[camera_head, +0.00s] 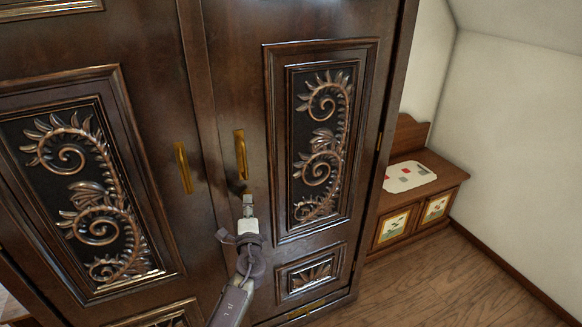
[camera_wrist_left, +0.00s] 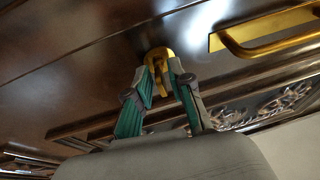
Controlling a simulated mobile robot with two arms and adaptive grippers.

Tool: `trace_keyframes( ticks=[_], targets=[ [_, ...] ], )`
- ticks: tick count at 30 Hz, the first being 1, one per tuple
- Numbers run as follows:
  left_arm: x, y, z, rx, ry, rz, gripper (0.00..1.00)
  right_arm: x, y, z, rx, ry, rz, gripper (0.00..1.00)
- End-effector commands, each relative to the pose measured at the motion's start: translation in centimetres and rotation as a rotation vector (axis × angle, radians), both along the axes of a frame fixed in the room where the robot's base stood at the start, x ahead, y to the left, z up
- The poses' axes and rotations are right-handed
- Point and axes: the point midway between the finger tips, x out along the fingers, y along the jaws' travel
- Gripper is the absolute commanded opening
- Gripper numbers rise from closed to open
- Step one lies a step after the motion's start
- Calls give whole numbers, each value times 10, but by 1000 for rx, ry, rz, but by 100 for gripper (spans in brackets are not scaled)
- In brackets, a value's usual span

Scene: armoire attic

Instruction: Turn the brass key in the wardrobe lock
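The dark wooden wardrobe (camera_head: 225,60) fills the left and middle of the head view. My left gripper (camera_head: 248,199) is at its right door, just below that door's brass handle. In the left wrist view the brass key (camera_wrist_left: 160,80) stands out from a rounded brass lock plate (camera_wrist_left: 156,54). The two fingers of my left gripper (camera_wrist_left: 161,72) come in on either side of the key and appear closed on it. In the head view the gripper hides the key. My right gripper is not in view.
Two upright brass handles, a left one (camera_head: 183,168) and a right one (camera_head: 241,155), sit on the doors close to the gripper. Raised carved panels (camera_head: 321,140) flank them. A low wooden bench cabinet (camera_head: 445,176) stands to the right. The floor (camera_head: 450,280) in front is clear.

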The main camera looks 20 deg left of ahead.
Motion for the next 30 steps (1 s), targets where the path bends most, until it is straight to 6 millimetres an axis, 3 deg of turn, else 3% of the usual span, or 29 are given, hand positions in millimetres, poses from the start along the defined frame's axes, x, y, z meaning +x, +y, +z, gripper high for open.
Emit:
trace_keyframes(
  ticks=[3,11,30],
  targets=[
    [0,0,0,0,0,0,0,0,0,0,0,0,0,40],
    [0,0,1,2,4,0,0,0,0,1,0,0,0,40],
    [0,-1,3,120,145,17,0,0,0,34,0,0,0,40]
  ],
)
